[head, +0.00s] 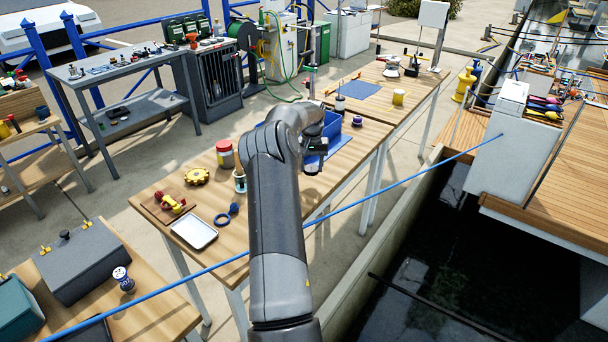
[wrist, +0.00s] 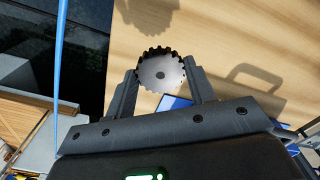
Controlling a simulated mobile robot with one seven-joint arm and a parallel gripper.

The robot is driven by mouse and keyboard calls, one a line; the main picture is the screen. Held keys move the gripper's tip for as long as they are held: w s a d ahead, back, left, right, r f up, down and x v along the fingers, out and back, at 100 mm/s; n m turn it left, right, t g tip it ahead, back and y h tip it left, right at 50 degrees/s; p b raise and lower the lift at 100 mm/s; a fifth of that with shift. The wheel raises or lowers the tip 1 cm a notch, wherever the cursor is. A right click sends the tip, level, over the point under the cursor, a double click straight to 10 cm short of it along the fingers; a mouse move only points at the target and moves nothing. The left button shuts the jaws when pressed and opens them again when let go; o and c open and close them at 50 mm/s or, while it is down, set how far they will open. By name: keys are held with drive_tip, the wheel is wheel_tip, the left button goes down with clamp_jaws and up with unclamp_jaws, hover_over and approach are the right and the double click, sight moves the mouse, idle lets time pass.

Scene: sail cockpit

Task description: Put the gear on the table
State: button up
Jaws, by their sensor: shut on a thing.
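A round grey gear (wrist: 161,74) with dark teeth and a small centre hole is in the wrist view. My gripper (wrist: 160,86) is shut on it, one finger on each side. The gear is held above the wooden table (wrist: 215,50), apart from it, and its shadow falls on the wood. In the head view my gripper (head: 314,163) is over the long wooden table (head: 270,200), near the blue bin (head: 333,127); the held gear cannot be made out there.
A purple item (head: 357,121) is right of the bin. A blue rope (head: 400,178) crosses in front. Bare wood shows between the items.

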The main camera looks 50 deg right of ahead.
sight(305, 182)
drive_tip(key=shift+w+a+f, duration=0.1)
drive_tip(key=shift+w+f, duration=0.3)
drive_tip(key=shift+w, duration=0.2)
drive_tip(key=shift+w+a+f, duration=0.1)
drive_tip(key=shift+w+f, duration=0.25)
drive_tip(key=shift+w, duration=0.25)
drive_tip(key=shift+f, duration=1.9)
drive_tip(key=shift+f, duration=0.15)
drive_tip(key=o, duration=1.1)
